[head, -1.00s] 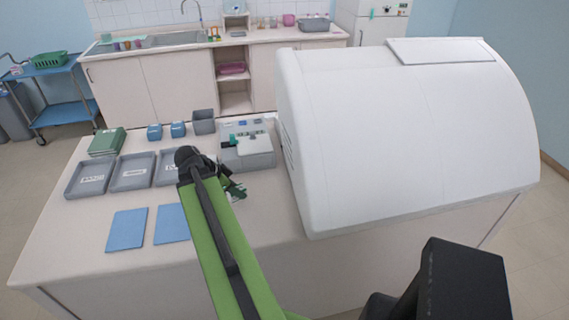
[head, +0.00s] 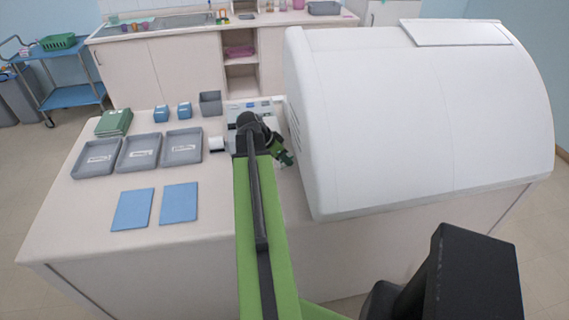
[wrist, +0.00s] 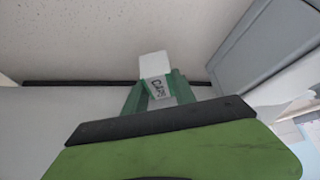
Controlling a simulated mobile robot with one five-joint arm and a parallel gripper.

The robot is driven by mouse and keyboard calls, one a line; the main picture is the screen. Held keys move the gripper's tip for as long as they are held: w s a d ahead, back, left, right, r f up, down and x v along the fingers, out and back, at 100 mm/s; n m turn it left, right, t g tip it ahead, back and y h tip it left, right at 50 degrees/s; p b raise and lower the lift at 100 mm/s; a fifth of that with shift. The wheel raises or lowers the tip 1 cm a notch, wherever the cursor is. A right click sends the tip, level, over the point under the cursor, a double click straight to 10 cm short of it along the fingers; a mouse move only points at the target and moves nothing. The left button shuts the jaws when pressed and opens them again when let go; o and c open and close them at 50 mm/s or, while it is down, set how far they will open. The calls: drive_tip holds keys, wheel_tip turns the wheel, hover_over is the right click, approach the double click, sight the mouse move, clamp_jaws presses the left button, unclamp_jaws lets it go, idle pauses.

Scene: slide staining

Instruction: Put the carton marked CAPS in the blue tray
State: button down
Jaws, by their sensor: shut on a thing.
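A white carton (wrist: 155,68) with a label reading CAPS shows in the wrist view, between the green fingers of my gripper (wrist: 158,90). The gripper is shut on it. In the head view my gripper (head: 284,155) is partly hidden behind my arm, close to the left side of the white hood, and I cannot make out the carton there. I see no tray that is clearly blue. Three grey trays (head: 122,169) with white labels stand in a row at the left of the table, and two flat blue mats (head: 133,209) lie in front of them.
The big white hood (head: 420,120) fills the right of the table. A grey machine (head: 240,112) stands behind my arm, with a small white object (head: 217,144) beside it. Small blue boxes (head: 161,114), a grey bin (head: 210,103) and a green stack (head: 114,122) line the back.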

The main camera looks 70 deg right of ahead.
wheel_tip(320, 180, down, 2)
drive_tip(key=shift+f, duration=0.1)
drive_tip(key=shift+r, duration=0.3)
drive_tip(key=shift+f, duration=0.2)
drive_tip(key=c, duration=1)
unclamp_jaws()
drive_tip(key=shift+r, duration=0.1)
drive_tip(key=p+v, duration=1)
drive_tip(key=v, duration=0.2)
drive_tip(key=shift+r, duration=0.1)
